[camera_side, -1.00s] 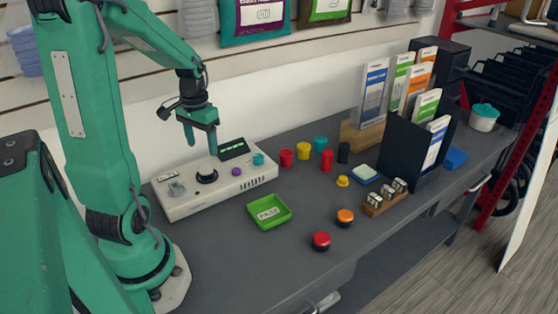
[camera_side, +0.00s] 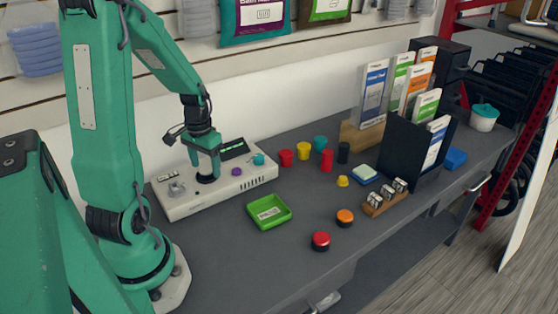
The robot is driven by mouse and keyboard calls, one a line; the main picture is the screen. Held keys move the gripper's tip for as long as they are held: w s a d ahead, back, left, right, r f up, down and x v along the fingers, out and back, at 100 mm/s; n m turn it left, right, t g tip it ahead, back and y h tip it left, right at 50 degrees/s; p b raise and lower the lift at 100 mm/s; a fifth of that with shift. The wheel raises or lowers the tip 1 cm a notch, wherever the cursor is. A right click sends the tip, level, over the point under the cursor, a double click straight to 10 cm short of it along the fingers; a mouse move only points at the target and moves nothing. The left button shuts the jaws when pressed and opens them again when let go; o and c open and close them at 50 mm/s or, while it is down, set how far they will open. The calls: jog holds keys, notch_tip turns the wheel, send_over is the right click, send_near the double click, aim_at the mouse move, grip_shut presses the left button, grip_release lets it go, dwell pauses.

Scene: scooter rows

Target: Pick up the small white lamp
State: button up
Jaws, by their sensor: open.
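My gripper (camera_side: 205,162) is open and points down over the white control console (camera_side: 185,205), close above its black round knob (camera_side: 206,179). I cannot tell whether it touches the knob. Nothing shows between the fingers. No thing is clearly recognisable as a small white lamp. Three small white-and-black pieces (camera_side: 387,194) stand in a row on a wooden holder (camera_side: 371,211) at the right of the table, well away from my gripper. They are too small to identify surely.
A green tray (camera_side: 283,219) lies in front of the console. A red button (camera_side: 320,241) and an orange button (camera_side: 345,217) stand near the front edge. Several coloured cups (camera_side: 303,151) stand behind. A black upright panel (camera_side: 400,145) and boxes (camera_side: 374,85) fill the back right.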

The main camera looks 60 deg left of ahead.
aim_at(207, 169)
jog(key=shift+f, duration=0.35)
jog(key=c, duration=1.2)
jog(key=shift+o, duration=0.2)
jog(key=shift+r, duration=0.1)
jog(key=shift+r, duration=1.1)
notch_tip(207, 169, up, 2)
jog(key=shift+d, duration=0.1)
jog(key=w+d+r, duration=0.2)
jog(key=d+r, duration=0.4)
jog(key=d, duration=0.5)
jog(key=shift+r, duration=0.35)
jog(key=shift+w+d, duration=0.1)
